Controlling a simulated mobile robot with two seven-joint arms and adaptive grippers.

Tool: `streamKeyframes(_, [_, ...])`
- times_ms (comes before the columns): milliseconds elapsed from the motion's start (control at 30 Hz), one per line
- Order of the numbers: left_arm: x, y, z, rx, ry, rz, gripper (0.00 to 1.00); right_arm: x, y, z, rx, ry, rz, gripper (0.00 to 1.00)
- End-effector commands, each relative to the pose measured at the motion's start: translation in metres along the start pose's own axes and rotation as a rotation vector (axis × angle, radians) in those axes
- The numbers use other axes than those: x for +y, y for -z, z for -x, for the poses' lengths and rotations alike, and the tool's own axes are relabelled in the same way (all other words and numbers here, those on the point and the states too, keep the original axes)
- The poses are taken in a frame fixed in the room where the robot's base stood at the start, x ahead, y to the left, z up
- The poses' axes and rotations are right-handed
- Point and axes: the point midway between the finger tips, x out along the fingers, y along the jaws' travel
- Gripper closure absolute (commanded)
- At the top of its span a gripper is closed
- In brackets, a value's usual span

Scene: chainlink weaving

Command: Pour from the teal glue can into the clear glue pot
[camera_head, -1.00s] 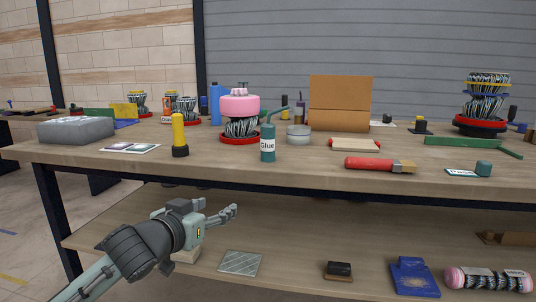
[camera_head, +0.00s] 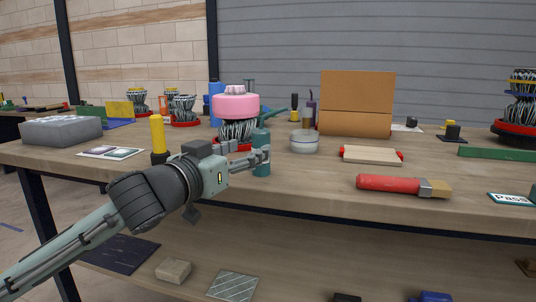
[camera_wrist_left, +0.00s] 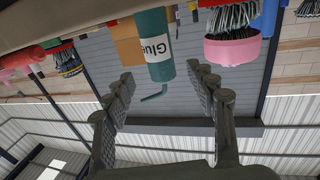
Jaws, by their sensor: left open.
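The teal glue can (camera_head: 261,141) stands upright near the table's front edge. The clear glue pot (camera_head: 304,143), low and round, stands to the right of the can. My right gripper is not in view.
A pink-topped woven bundle (camera_head: 236,107) stands close behind the can. A yellow cylinder (camera_head: 157,134) is to the left. A red-handled brush (camera_head: 402,186) and a pale board with red ends (camera_head: 371,154) lie to the right. An orange-brown box (camera_head: 357,100) stands behind the pot.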

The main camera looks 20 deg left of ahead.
Motion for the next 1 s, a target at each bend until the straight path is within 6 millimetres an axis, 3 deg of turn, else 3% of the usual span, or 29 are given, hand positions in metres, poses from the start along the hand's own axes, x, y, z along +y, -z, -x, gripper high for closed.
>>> streamKeyframes(467, [-0.001, 0.002, -0.063, 0.0, 0.0, 0.001, 0.43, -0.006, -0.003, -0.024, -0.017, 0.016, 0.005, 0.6])
streamKeyframes(767, [-0.001, 0.001, -0.069, 0.0, 0.0, -0.002, 0.43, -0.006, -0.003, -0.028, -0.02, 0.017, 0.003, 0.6])
streamKeyframes(1000, [-0.001, 0.001, -0.069, -0.001, 0.0, -0.001, 0.72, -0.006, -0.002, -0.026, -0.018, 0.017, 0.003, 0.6])
